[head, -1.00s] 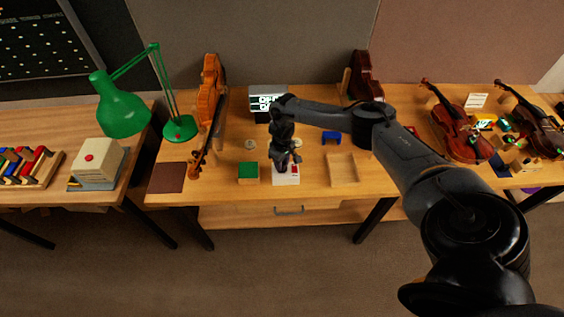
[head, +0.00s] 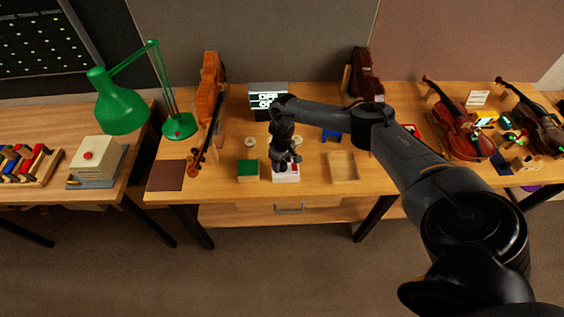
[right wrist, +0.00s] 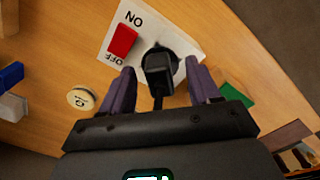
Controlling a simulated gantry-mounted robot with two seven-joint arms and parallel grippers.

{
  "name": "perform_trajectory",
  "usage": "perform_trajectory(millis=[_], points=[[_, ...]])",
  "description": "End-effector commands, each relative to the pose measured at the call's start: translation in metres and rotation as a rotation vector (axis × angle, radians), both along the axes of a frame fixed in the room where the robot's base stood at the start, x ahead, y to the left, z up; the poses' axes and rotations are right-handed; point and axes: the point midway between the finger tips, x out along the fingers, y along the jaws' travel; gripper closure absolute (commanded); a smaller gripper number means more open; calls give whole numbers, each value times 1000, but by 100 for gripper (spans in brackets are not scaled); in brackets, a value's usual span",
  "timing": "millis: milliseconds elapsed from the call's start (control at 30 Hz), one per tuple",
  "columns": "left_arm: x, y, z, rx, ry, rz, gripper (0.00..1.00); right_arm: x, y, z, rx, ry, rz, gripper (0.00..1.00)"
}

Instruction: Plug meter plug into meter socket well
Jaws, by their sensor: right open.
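The black meter plug (right wrist: 158,75) stands at the dark round socket well (right wrist: 172,48) on a white panel (right wrist: 188,47) in the right wrist view. The plug covers most of the well, and I cannot tell how deep it sits. My right gripper (right wrist: 162,78) is open, its purple fingers on either side of the plug with gaps visible. A dark cable runs from the plug toward the gripper. In the head view my right gripper (head: 285,162) is over the white panel (head: 286,177) and hides the plug. My left gripper is out of view.
A red switch (right wrist: 123,40) marked ON and OFF is beside the well. A lit display (head: 266,98) stands behind my arm. A violin (head: 209,105) stands further left.

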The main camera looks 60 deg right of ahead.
Motion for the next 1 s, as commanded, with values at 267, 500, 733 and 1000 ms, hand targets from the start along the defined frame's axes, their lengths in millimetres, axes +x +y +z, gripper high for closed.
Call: perform_trajectory(millis=[267,500,733,1000], points=[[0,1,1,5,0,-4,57,0,-1,13,1,-2,-2,38],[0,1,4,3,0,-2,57,1,0,51,0,-3,1,38],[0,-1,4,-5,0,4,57,1,0,88,-1,-3,0,38],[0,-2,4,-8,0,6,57,0,1,107,0,0,1,38]])
